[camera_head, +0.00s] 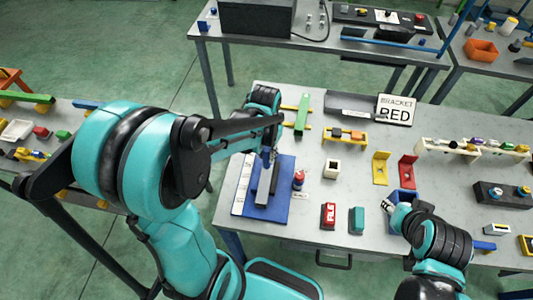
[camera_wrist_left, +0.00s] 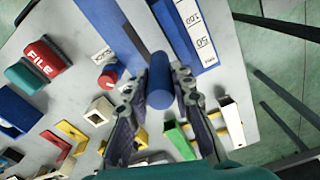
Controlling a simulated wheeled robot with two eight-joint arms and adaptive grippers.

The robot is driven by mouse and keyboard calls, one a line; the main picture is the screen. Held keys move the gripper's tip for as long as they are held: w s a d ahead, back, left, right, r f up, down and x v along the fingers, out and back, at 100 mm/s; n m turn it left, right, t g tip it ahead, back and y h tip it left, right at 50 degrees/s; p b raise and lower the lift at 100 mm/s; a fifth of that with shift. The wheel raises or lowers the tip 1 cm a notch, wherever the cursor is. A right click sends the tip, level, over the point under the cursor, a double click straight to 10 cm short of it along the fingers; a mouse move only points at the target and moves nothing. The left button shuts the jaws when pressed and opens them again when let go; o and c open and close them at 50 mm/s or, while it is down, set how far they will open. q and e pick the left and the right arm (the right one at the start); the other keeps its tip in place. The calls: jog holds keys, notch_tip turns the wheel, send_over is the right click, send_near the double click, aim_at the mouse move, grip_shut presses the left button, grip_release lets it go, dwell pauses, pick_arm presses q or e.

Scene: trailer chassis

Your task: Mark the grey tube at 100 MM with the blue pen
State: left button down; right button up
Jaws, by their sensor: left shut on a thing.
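My left gripper (camera_head: 268,158) is shut on the blue pen, a thick blue cylinder (camera_wrist_left: 160,82) held between both fingers in the left wrist view. The pen is over the blue board (camera_head: 284,207). The grey tube (camera_head: 264,186) lies on this board, and in the wrist view it shows as a grey bar (camera_wrist_left: 139,28) beside the pen. I cannot tell whether the pen's tip touches the tube. A white scale (camera_wrist_left: 194,30) with 50 and 100 printed on it lies along the board's edge. My right gripper (camera_head: 390,207) is beside a blue bin (camera_head: 403,196); its fingers are unclear.
A red FILE block (camera_head: 328,215) and a teal block (camera_head: 356,219) stand nearer the front. Yellow and red brackets (camera_head: 381,168) are further right.

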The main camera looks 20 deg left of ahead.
pick_arm(q)
jog(key=shift+r+p, duration=1.7)
jog(key=shift+r, duration=0.75)
jog(key=shift+f, duration=0.1)
